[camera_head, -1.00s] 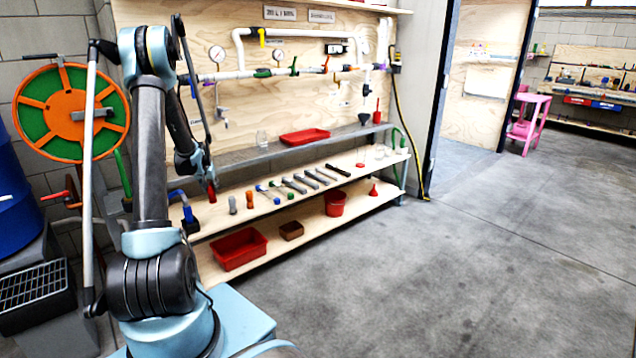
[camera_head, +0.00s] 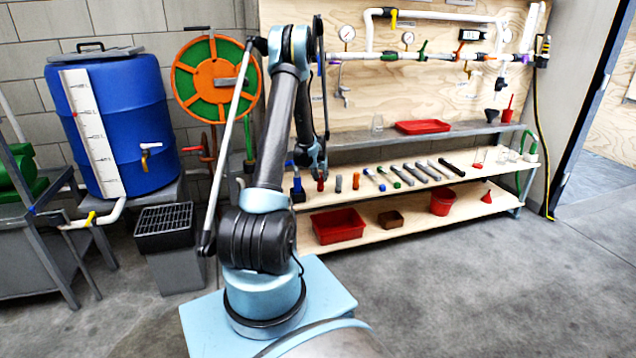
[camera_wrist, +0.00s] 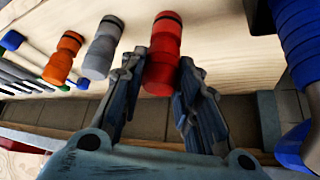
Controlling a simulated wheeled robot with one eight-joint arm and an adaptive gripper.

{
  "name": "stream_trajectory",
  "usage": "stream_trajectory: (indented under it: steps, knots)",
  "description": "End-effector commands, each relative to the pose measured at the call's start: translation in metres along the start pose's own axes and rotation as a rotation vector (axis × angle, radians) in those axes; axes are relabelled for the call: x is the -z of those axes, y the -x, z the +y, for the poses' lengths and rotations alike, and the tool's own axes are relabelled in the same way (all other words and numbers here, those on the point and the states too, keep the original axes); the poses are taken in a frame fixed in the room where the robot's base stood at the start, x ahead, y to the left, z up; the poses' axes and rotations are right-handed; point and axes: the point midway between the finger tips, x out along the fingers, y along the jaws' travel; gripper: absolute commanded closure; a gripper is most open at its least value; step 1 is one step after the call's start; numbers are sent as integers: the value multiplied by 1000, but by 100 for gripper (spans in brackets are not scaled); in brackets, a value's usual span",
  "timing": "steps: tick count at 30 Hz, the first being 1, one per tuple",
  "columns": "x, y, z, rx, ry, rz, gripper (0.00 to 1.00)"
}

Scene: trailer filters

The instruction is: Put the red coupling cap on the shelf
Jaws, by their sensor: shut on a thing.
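The red coupling cap (camera_wrist: 163,60) is between the two fingers of my gripper (camera_wrist: 161,68) in the wrist view. My gripper is shut on it, and its upper end with a dark band sticks out past the fingertips. In the head view the red cap (camera_head: 320,185) shows just below my gripper (camera_head: 319,174), at the left end of the wooden middle shelf (camera_head: 450,188). I cannot tell whether the cap touches the wood. A grey shelf (camera_head: 460,131) runs above it and a wooden lower shelf (camera_head: 375,232) below.
A grey cap (camera_wrist: 101,48) and an orange cap (camera_wrist: 63,58) stand left of my gripper in the wrist view. A blue fitting (camera_wrist: 302,40) is close on the right. Several tools (camera_head: 428,170) lie along the middle shelf. A red tray (camera_head: 423,127) sits on the grey shelf.

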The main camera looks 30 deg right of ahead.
Motion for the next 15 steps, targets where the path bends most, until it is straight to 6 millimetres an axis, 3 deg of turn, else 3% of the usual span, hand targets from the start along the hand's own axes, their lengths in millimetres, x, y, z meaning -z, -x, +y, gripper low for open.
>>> stream_trajectory:
  steps: [5,15]
  knots:
    - [-11,-17,0,0,0,0,94]
    - [-13,-20,-1,1,1,0,94]
